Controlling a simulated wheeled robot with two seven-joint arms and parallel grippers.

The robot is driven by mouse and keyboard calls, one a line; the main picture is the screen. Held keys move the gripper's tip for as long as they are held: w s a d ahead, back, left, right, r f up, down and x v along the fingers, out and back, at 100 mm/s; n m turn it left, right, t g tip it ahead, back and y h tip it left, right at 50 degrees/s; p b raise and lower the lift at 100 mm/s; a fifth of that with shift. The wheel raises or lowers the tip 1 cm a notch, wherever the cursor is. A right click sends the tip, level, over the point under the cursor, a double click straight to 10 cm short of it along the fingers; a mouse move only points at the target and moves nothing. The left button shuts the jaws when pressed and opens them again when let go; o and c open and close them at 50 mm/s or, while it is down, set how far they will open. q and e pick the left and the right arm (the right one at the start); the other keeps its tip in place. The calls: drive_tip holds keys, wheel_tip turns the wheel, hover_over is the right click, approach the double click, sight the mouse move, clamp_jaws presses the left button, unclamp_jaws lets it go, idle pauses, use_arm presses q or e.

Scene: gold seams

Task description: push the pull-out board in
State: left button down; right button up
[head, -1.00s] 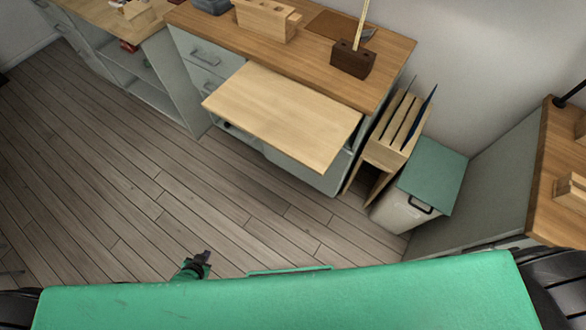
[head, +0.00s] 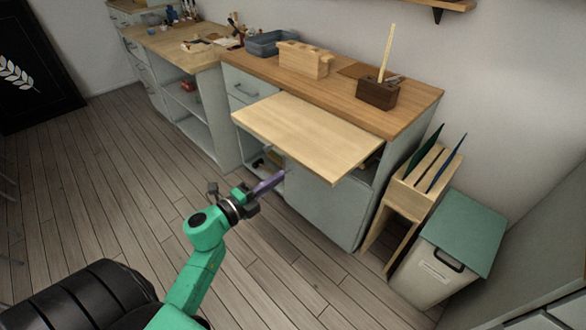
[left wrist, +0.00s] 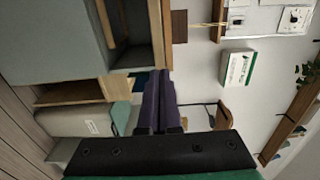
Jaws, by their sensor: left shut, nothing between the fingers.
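The pull-out board (head: 305,132) is a pale wooden panel in the head view. It sticks well out from under the wooden worktop (head: 345,92) of the grey cabinet, over the floor. My left gripper (head: 272,183) is shut with nothing between its purple fingers. It is in front of the cabinet, apart from the board and lower in the picture than its front edge. The shut fingers also show in the left wrist view (left wrist: 158,98); I cannot make out the board for sure there. My right gripper is not in view.
A wooden block (head: 303,60), a dark holder (head: 378,93) with an upright stick and a blue-grey tray (head: 270,43) stand on the worktop. A wooden rack (head: 415,190) and a green-lidded bin (head: 463,232) stand right of the cabinet. The floor (head: 120,190) at left is clear.

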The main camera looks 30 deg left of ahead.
sight(299, 163)
use_arm(q)
drive_tip(key=x, duration=0.5)
drive_tip(key=shift+w+d, duration=0.1)
drive_tip(key=shift+w, duration=0.3)
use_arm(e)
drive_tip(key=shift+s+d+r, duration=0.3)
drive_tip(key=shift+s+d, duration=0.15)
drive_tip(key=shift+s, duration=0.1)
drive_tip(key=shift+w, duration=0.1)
